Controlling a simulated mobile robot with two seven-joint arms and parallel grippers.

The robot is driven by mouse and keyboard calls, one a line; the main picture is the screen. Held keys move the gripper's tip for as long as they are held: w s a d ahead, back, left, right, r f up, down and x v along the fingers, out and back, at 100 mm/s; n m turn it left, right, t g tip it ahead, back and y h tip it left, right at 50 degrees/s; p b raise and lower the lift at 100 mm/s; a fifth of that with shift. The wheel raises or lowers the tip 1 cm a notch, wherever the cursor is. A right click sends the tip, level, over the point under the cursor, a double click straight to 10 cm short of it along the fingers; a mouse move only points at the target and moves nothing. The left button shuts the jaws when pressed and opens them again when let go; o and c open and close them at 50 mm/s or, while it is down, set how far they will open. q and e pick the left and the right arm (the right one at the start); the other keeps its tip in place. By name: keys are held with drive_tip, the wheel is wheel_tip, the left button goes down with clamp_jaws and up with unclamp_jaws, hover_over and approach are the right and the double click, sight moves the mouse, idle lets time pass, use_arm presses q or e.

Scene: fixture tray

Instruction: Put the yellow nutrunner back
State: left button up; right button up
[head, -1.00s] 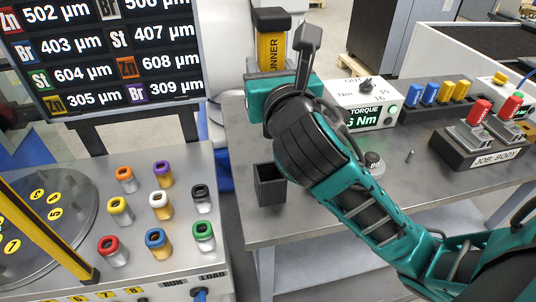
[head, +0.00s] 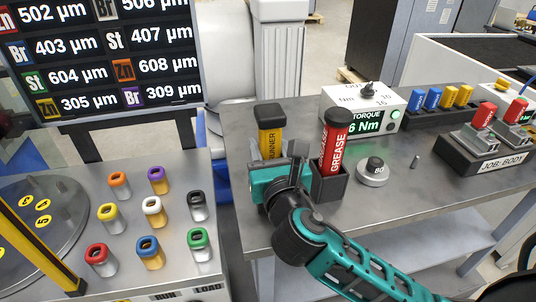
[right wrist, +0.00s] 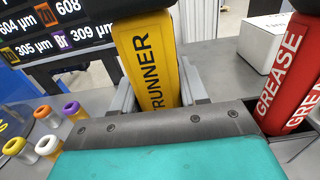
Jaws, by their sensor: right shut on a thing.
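The yellow nutrunner (head: 271,143), with a black cap, stands upright near the left edge of the workbench. It fills the middle of the right wrist view (right wrist: 148,62). My right gripper (right wrist: 157,94) is shut on it, a finger on each side. In the head view my teal right wrist covers the tool's lower part. The dark square holder seen at this spot earlier is hidden, so I cannot tell whether the tool's lower end is inside it. My left gripper is not in view.
A red grease tube (head: 335,148) stands in a dark square holder (head: 329,187) just right of my gripper. A round dial (head: 373,171) and torque box (head: 362,113) lie beyond. Colored sockets (head: 152,211) stand on the left table. A gap separates the tables.

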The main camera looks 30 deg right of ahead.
drive_tip(key=shift+f, duration=0.15)
drive_tip(key=shift+f, duration=0.1)
drive_tip(key=o, duration=0.8)
drive_tip(key=shift+f, duration=0.1)
drive_tip(key=o, duration=0.4)
drive_tip(key=shift+c, duration=0.2)
